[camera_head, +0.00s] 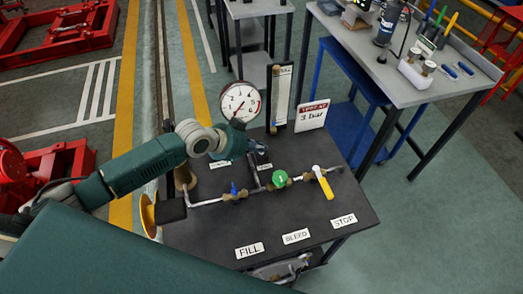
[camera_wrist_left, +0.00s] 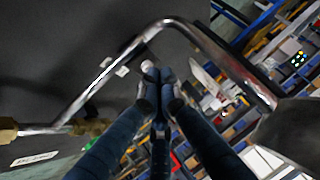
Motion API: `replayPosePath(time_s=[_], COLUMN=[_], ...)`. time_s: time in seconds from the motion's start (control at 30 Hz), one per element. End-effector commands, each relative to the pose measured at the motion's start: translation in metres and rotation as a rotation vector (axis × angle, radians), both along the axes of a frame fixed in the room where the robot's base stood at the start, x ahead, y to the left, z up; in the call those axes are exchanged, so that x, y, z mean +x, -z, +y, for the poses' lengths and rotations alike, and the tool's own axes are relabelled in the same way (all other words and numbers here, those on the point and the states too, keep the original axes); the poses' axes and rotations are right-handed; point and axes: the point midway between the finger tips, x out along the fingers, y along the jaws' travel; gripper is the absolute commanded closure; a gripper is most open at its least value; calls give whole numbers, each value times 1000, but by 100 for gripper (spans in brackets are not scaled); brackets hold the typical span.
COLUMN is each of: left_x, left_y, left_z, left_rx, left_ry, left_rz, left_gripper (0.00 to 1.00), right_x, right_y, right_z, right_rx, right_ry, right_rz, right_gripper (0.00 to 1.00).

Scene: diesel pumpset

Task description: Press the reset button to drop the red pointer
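The round white pressure gauge (camera_head: 240,102) stands at the back of the black bench top, dial facing the head camera. A dark needle shows on its dial. The red pointer is too small to make out, and I cannot pick out a reset button. My left gripper (camera_head: 259,158) is just below and right of the gauge, above the bench, with its wrist close to the dial's lower edge. In the left wrist view its dark fingers (camera_wrist_left: 159,72) are together at the tips, with nothing visible between them. I cannot tell whether they touch anything. My right gripper is not in view.
A pipe run with a blue valve handle (camera_head: 233,188), a green knob (camera_head: 280,178) and a yellow lever (camera_head: 323,183) crosses the bench. Behind stand a sight-glass panel (camera_head: 280,98) and a "3 bar" sign (camera_head: 312,115). The bench front is clear except for labels.

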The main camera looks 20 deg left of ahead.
Motion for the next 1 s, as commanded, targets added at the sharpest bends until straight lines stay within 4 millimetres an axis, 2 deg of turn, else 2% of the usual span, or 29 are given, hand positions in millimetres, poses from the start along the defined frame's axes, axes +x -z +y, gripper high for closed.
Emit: replayPosePath(time_s=[0.27, 0.67, 1.0], left_x=[-1, -1, 0], left_y=[-15, -17, -48], left_z=[0, 0, 0], left_rx=[2, 0, 0], left_ry=[1, 0, 0], left_rz=[3, 1, 1], left_gripper=[100, 100, 100], right_x=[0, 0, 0], right_y=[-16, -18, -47], right_z=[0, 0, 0], right_rx=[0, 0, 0], right_ry=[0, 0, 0], right_rz=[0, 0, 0], right_gripper=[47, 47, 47])
